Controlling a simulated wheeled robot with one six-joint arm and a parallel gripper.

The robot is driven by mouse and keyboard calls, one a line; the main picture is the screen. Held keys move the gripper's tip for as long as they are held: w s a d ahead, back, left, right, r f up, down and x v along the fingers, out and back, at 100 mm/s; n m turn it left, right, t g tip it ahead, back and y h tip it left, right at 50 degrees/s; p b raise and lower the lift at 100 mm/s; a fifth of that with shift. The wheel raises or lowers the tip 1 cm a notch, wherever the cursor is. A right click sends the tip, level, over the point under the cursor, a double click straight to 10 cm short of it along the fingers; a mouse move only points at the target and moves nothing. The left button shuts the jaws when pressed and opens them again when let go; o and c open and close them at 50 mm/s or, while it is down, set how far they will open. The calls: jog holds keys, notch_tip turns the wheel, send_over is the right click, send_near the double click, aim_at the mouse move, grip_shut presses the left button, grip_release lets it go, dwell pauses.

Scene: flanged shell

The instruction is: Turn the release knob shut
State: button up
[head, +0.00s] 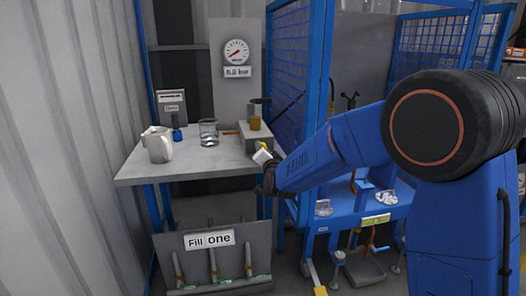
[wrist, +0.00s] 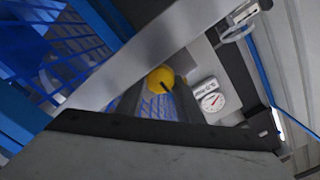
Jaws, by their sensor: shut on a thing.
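The release knob (wrist: 160,79) is round and yellow with a dark mark on its face. It shows in the middle of the wrist view. In the head view a little of its yellow (head: 262,146) shows at the front of a small grey unit (head: 257,137) on the table's right end. My gripper (head: 263,156) is at the knob and shut on it. The fingertips cover most of the knob in the head view. A dial gauge (head: 236,52) with a red needle hangs on the panel behind, and it also shows in the wrist view (wrist: 211,101).
An amber cup (head: 254,123) stands on the unit. Blue mesh fencing (head: 295,60) rises close on the right. A "Fill one" sign (head: 209,239) is below.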

jog(key=o, duration=1.1)
jog(key=shift+c, duration=0.2)
jog(key=shift+f, duration=0.1)
